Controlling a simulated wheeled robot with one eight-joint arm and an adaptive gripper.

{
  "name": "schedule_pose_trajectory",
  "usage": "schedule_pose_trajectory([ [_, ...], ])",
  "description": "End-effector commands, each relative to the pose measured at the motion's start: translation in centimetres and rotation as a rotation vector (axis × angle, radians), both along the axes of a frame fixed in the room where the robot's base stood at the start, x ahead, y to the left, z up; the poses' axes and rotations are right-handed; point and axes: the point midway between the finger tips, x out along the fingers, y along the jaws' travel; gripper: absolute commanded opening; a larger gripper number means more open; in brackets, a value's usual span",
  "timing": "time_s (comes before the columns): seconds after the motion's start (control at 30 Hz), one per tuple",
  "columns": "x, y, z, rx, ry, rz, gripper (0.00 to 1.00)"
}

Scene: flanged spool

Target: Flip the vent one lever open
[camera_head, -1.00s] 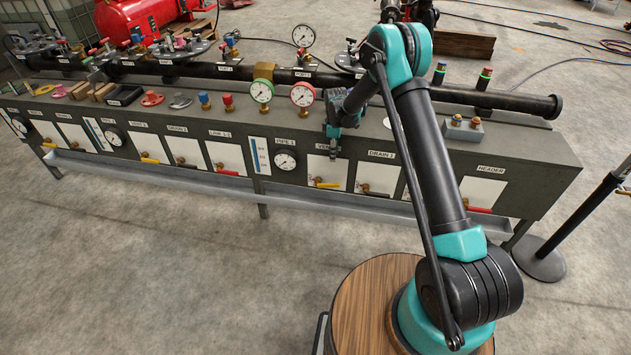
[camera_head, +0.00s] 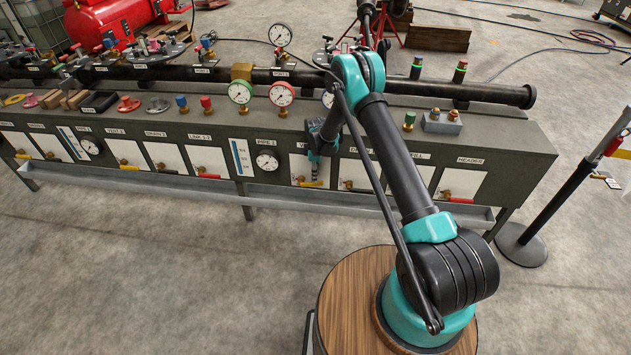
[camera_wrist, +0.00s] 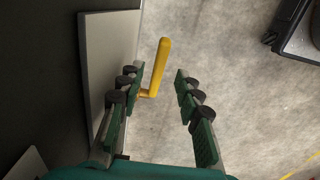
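The vent one lever (camera_head: 309,184) is a yellow handle low on a white panel (camera_head: 298,163) at the front of the bench. In the wrist view the yellow lever (camera_wrist: 161,62) stands out from the pale panel (camera_wrist: 106,62). My gripper (camera_wrist: 155,84) is open, with the lever between its two green fingers, closer to the left finger. I cannot tell whether that finger touches the lever. In the head view my gripper (camera_head: 315,174) hangs in front of the panel and hides part of it and its label.
Beside it on the left is the Pipe 1 gauge (camera_head: 267,162); on the right is another valve with a red handle (camera_head: 362,190). A grey trough (camera_head: 270,192) runs below the levers. A stanchion (camera_head: 522,243) stands at the right.

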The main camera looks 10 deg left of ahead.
Motion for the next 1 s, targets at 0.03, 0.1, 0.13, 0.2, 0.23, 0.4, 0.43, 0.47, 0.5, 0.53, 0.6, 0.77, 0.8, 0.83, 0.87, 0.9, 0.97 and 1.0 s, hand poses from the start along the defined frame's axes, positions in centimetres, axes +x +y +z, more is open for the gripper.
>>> schedule_pose_trajectory([
  [0.03, 0.0, 0.0, -1.0, 0.000, 0.000, 0.000, 0.34],
  [0.1, 0.0, 0.0, -1.9, 0.000, 0.000, 0.000, 0.34],
  [0.13, 0.0, 0.0, -2.3, 0.000, 0.000, 0.000, 0.34],
  [0.2, 0.0, 0.0, -3.1, 0.000, 0.000, 0.000, 0.34],
  [0.23, 0.0, 0.0, -3.3, 0.000, 0.000, 0.000, 0.34],
  [0.4, 0.0, 0.0, -4.1, 0.000, 0.000, 0.000, 0.34],
  [0.43, 0.0, 0.0, -4.2, 0.000, 0.000, 0.000, 0.34],
  [0.47, 0.0, 0.0, -4.2, 0.000, 0.000, 0.000, 0.34],
  [0.5, 0.0, 0.0, -4.2, 0.000, 0.000, 0.000, 0.34],
  [0.53, 0.0, 0.0, -4.2, 0.000, 0.000, 0.000, 0.34],
  [0.6, 0.0, 0.0, -4.2, 0.000, 0.000, 0.000, 0.34],
  [0.77, 0.0, 0.0, -4.2, 0.000, 0.000, 0.000, 0.23],
  [0.8, 0.0, 0.0, -4.2, 0.000, 0.000, 0.000, 0.18],
  [0.83, 0.0, 0.0, -4.2, 0.000, 0.000, 0.000, 0.15],
  [0.87, 0.0, 0.0, -4.2, 0.000, 0.000, 0.000, 0.11],
  [0.9, 0.0, 0.0, -4.2, 0.000, 0.000, 0.000, 0.06],
  [0.97, 0.0, 0.0, -4.2, 0.000, 0.000, 0.000, 0.00],
  [1.0, 0.0, 0.0, -4.2, 0.000, 0.000, 0.000, 0.00],
])
